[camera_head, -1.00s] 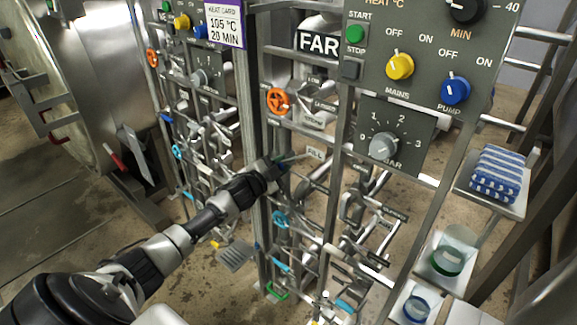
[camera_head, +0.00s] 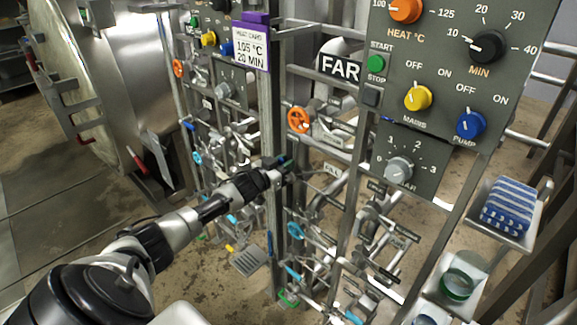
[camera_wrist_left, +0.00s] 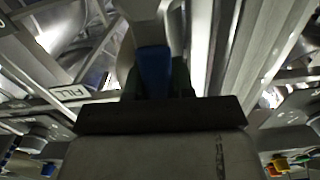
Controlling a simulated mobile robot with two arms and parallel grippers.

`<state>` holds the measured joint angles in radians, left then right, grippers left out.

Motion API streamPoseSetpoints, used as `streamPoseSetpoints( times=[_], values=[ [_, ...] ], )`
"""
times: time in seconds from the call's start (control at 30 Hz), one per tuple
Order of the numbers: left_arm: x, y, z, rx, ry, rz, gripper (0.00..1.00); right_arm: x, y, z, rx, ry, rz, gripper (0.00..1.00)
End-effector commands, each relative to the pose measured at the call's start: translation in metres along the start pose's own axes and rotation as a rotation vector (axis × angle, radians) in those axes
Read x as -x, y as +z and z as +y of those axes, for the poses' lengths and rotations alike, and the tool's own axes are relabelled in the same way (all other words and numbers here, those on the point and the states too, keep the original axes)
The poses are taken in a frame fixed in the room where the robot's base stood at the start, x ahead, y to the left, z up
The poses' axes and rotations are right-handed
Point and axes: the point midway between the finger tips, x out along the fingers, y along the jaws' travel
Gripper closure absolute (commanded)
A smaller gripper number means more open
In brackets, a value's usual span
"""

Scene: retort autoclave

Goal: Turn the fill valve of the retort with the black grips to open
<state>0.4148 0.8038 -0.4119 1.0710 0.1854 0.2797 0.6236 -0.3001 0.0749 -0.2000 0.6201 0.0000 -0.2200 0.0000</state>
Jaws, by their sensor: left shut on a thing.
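My left gripper (camera_head: 284,165) is at the pipework of the panel marked FAR, just left of the FILL label (camera_head: 333,170). In the left wrist view it is shut on a blue lever (camera_wrist_left: 153,70), which sits between the dark fingers. The FILL label also shows in the left wrist view (camera_wrist_left: 70,92), left of the lever. The gripper hides most of the lever in the head view, so I cannot tell its angle there. A retort (camera_head: 85,90) stands at the left with red grips; I see no black grips. My right gripper is not in view.
An orange handwheel (camera_head: 299,120) is above the gripper and a light-blue one (camera_head: 295,230) below. Metal posts and several other levers crowd the gripper. A control panel (camera_head: 440,130) and a striped cloth (camera_head: 508,206) are at the right. The floor at left is clear.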

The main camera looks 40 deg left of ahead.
Motion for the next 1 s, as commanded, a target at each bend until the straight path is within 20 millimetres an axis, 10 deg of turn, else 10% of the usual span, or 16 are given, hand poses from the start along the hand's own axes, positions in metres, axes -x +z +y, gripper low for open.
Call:
streamPoseSetpoints(
  times=[0.73, 0.77, 1.0],
  values=[
    [0.0001, 0.0008, -0.0064, 0.096, -0.001, 0.0, 1.0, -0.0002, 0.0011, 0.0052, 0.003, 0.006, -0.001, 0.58],
    [0.0001, 0.0008, -0.0064, 0.096, -0.001, 0.0, 0.74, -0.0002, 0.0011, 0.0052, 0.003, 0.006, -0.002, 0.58],
    [0.0001, 0.0007, -0.0064, 0.09, 0.0, -0.001, 0.51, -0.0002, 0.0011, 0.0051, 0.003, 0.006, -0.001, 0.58]
  ],
)
